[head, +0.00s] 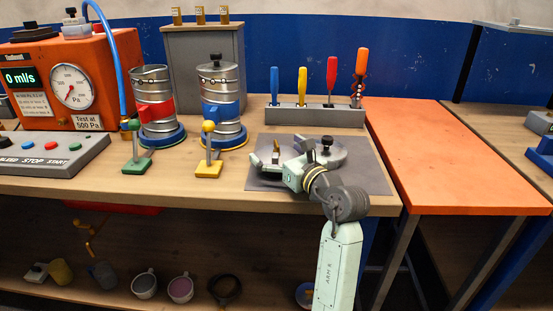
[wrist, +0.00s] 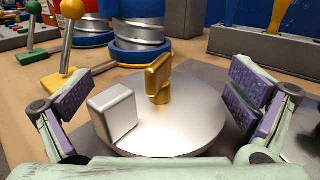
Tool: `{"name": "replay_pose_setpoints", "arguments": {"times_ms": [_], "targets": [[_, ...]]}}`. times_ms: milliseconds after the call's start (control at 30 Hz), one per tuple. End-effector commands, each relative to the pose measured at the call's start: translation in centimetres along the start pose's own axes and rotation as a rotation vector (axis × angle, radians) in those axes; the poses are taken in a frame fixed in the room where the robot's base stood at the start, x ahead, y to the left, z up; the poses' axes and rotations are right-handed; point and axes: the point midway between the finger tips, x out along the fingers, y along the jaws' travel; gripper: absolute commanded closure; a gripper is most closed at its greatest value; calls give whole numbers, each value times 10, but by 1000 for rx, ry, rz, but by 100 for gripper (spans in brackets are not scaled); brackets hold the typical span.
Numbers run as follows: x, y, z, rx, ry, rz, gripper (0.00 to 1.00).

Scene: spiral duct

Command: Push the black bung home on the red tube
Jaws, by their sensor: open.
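The red tube (head: 155,112) is a metal spiral duct with a red band, upright on a blue base; no knob shows on its top. The blue-banded tube (head: 220,108) beside it carries a black-knobbed bung (head: 216,61). The disc (wrist: 185,130) also bears a metal block (wrist: 113,112). Nothing is held.
A green-based lever (head: 137,150) and a yellow-based lever (head: 208,155) stand before the tubes. A tool rack (head: 315,117) stands behind the mat (head: 370,177). The red pressure tester (head: 65,85) is at left with its blue hose (head: 115,60). The orange table (head: 450,150) is clear.

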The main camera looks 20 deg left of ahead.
Motion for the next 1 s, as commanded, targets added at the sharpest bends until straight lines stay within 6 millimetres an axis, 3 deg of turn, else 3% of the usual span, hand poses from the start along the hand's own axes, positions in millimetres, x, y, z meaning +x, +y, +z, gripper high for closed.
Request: {"name": "replay_pose_setpoints", "arguments": {"times_ms": [167,1000], "targets": [[0,0,0,0,0,0,0],[0,1,0,1,0,3,56]]}}
